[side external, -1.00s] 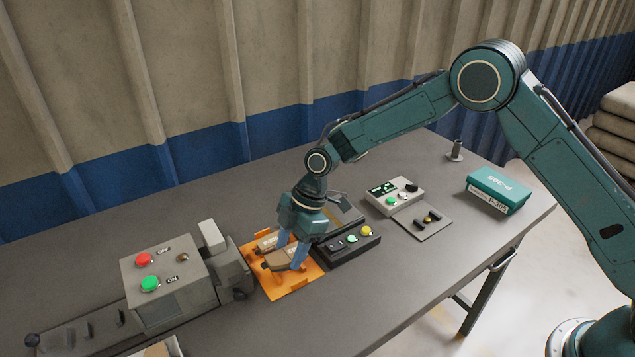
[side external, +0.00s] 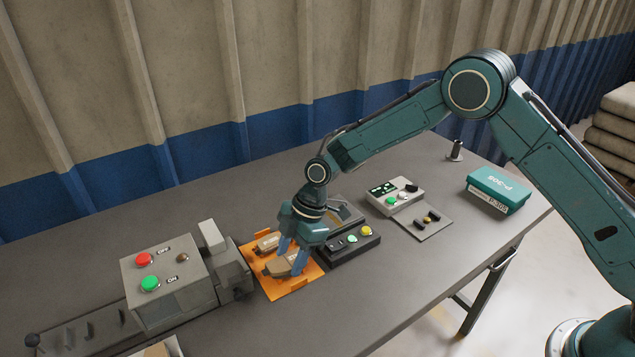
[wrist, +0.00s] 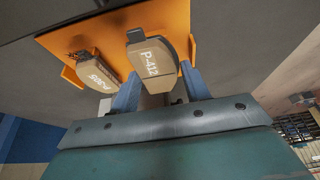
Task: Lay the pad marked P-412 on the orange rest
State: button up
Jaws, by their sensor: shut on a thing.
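My gripper (side external: 292,257) is shut on the tan pad marked P-412 (wrist: 152,58), with one blue finger on each side of it. The pad also shows in the side view (side external: 278,268), low over the front part of the orange rest (side external: 286,287). I cannot tell whether the pad touches the rest. In the wrist view the rest (wrist: 80,38) lies behind the pad. A second tan pad, whose mark reads like P-305 (wrist: 96,72), lies on the rest beside it, and it shows at the back of the rest in the side view (side external: 267,243).
A grey machine with red and green buttons (side external: 168,278) stands close left of the rest. A dark button box (side external: 346,243) is close right. Farther right are a grey control box (side external: 393,197) and a teal P-305 box (side external: 497,190).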

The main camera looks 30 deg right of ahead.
jog(key=shift+f, duration=0.35)
dwell(0.3)
jog(key=o, duration=1.3)
jog(key=shift+c, duration=0.2)
jog(key=v, duration=1.4)
jog(key=shift+d, duration=0.1)
